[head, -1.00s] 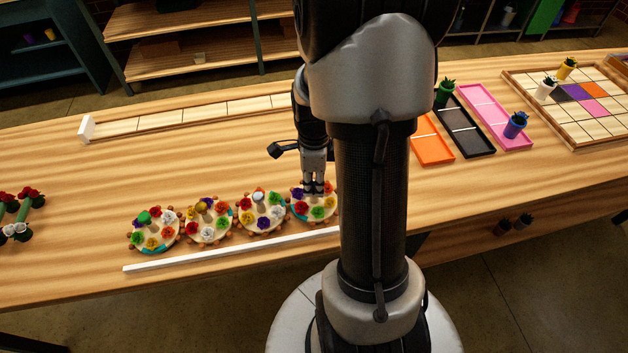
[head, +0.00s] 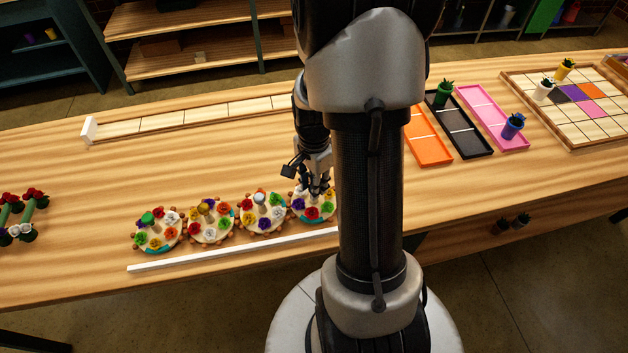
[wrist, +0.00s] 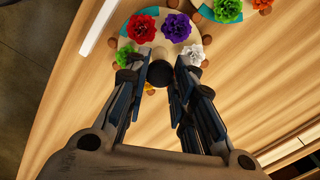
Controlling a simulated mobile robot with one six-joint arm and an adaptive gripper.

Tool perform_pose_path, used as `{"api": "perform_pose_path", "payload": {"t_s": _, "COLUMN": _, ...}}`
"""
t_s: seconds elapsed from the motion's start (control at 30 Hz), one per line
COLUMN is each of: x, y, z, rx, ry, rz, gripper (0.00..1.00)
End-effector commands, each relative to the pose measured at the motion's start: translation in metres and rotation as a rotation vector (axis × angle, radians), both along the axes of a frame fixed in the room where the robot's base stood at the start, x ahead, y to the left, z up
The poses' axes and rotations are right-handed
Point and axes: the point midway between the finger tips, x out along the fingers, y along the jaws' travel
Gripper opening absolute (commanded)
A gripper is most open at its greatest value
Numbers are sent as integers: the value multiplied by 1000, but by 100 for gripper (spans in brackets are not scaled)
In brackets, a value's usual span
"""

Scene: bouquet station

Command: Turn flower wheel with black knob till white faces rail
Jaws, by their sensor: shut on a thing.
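The flower wheel (head: 321,219) at the right end of the wheel row is under my gripper (head: 316,192). In the wrist view my gripper (wrist: 161,66) is shut on the dark knob (wrist: 160,74) at the wheel's centre. On this wheel, the red flower (head: 312,213) is nearest the white rail (head: 230,249). The purple flower (head: 298,204) is at left and the green flower (head: 329,207) at right. The white flower (wrist: 190,53) is on the side away from the rail. A yellow flower is mostly hidden by the knob in the wrist view.
Three more flower wheels stand close by to the left, the nearest one (head: 262,225) almost touching. Orange (head: 430,150), black (head: 468,140) and pink (head: 490,112) trays lie to the right.

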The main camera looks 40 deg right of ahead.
Motion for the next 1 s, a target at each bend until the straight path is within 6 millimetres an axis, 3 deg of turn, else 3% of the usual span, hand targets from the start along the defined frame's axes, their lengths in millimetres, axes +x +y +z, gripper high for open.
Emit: {"api": "perform_pose_path", "payload": {"t_s": 1.0, "x": 0, "y": 0, "z": 1, "rx": -1, "ry": -1, "rz": 963, "gripper": 0}}
